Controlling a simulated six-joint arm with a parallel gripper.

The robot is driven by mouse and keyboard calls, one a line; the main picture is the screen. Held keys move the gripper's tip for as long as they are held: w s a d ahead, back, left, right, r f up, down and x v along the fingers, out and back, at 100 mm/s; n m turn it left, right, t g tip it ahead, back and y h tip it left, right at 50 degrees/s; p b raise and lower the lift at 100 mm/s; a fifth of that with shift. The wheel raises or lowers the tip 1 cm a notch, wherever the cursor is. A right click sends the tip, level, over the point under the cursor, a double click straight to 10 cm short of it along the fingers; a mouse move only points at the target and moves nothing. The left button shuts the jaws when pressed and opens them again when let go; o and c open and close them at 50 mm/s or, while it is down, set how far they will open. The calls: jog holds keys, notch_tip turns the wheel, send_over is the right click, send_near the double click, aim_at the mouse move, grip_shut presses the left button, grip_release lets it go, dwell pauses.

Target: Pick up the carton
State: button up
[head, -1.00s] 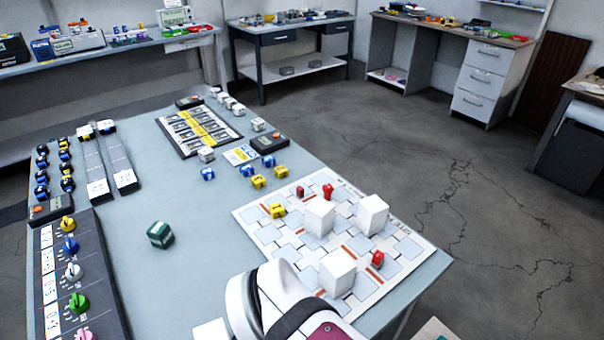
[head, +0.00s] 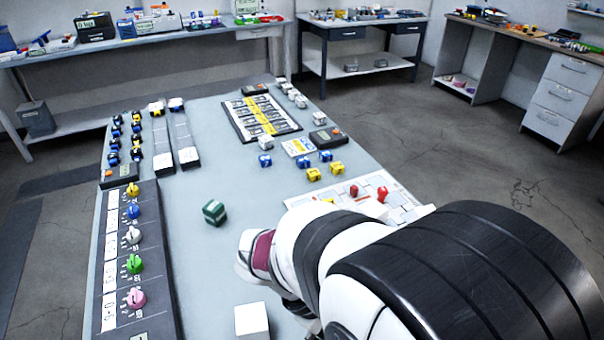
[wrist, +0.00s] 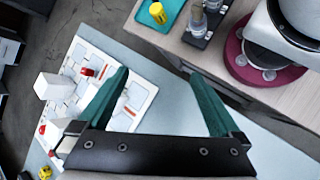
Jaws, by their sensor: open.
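My gripper (wrist: 158,73) shows in the wrist view with its two teal fingers wide apart and nothing between them. In the head view my arm hides it. I cannot tell for sure which thing is the carton. A small green box (head: 214,212) with a pale band stands on the open table in the head view, left of my arm. A white block (head: 252,320) stands at the near edge of that view. Another white block (wrist: 48,86) is on the printed board in the wrist view, left of the fingers. The green box is not in the wrist view.
The printed board (wrist: 146,92) holds red pieces (wrist: 88,72). A dial panel (head: 160,290) lines the table's left side. Yellow and blue cubes (head: 313,174) lie beyond my arm. A teal tray (wrist: 144,14) sits on a nearby wooden surface. Table around the green box is clear.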

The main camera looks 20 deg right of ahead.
jog(key=w+d+f+n+t+h, duration=0.2)
jog(key=w+d+f+n+h, duration=0.1)
jog(key=w+n, duration=0.35)
jog(key=w+d+f+n+t+h, duration=0.1)
jog(key=w+d+f+n+h, duration=0.3)
jog(key=n, duration=0.3)
jog(key=shift+t, duration=0.3)
jog(key=x, duration=0.3)
jog(key=w+x, duration=0.1)
jog(key=x, duration=0.7)
jog(key=shift+w, duration=0.3)
jog(key=shift+a, duration=0.1)
jog(key=c, duration=1.4)
jog(key=shift+r, duration=0.1)
